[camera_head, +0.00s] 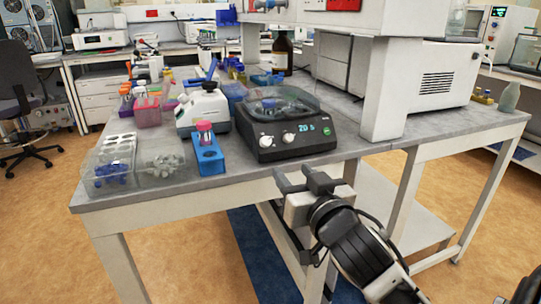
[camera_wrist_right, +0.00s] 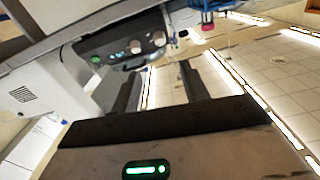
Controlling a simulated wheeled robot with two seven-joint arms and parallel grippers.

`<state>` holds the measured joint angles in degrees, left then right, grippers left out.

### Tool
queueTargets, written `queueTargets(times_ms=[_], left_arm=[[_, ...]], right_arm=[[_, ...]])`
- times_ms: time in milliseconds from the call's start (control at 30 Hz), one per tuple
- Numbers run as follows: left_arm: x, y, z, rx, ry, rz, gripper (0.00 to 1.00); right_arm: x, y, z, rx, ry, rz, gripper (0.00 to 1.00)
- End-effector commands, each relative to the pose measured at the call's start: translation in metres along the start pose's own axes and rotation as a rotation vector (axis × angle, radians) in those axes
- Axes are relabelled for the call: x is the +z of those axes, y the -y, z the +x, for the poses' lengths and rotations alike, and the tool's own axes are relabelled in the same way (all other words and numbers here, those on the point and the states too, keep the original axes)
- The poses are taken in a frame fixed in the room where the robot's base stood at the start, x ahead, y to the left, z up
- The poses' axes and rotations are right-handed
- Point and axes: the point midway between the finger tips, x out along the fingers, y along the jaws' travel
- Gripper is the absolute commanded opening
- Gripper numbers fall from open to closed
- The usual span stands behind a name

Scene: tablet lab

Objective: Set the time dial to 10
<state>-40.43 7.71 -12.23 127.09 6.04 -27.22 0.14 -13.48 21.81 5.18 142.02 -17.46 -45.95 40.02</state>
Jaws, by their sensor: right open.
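A black bench device (camera_head: 285,145) with a clear lid stands near the table's front edge. Its front panel has two pale round knobs: a left knob (camera_head: 267,142) and a right knob (camera_head: 288,137). Beside them is a lit display (camera_head: 306,128) that seems to read "20 5". Which knob is the time dial I cannot tell. The panel (camera_wrist_right: 125,47) also shows upside down in the right wrist view, beyond the fingers. My right gripper (camera_head: 304,180) is open and empty, in front of and below the device, apart from the knobs. My left gripper is not in view.
A blue block (camera_head: 208,160) with a capped tube stands left of the device, by a white instrument (camera_head: 203,106). Clear plastic racks (camera_head: 108,165) are at the table's front left corner. A large white machine (camera_head: 390,80) stands to the right. Table in front of the knobs is bare.

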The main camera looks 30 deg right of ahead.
Motion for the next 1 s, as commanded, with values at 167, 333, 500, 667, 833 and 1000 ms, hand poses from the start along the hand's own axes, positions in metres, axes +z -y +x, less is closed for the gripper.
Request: queueTargets(times_ms=[167, 333, 500, 667, 833, 1000], left_arm=[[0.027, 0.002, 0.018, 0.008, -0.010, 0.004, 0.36], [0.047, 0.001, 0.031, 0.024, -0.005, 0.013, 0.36], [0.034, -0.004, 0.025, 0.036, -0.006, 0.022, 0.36], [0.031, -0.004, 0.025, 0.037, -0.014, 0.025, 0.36], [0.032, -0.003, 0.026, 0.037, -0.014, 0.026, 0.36], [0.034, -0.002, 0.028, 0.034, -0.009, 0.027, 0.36]], right_arm=[[0.009, 0.000, 0.016, -0.003, -0.009, 0.002, 0.45], [0.009, 0.000, 0.027, -0.002, -0.006, -0.003, 0.45], [0.001, 0.000, 0.066, 0.000, 0.002, -0.003, 0.45], [0.001, 0.000, 0.098, 0.000, 0.003, -0.002, 0.45], [0.002, 0.001, 0.121, -0.001, 0.004, -0.002, 0.45], [0.002, 0.000, 0.131, -0.001, 0.004, -0.001, 0.45]])
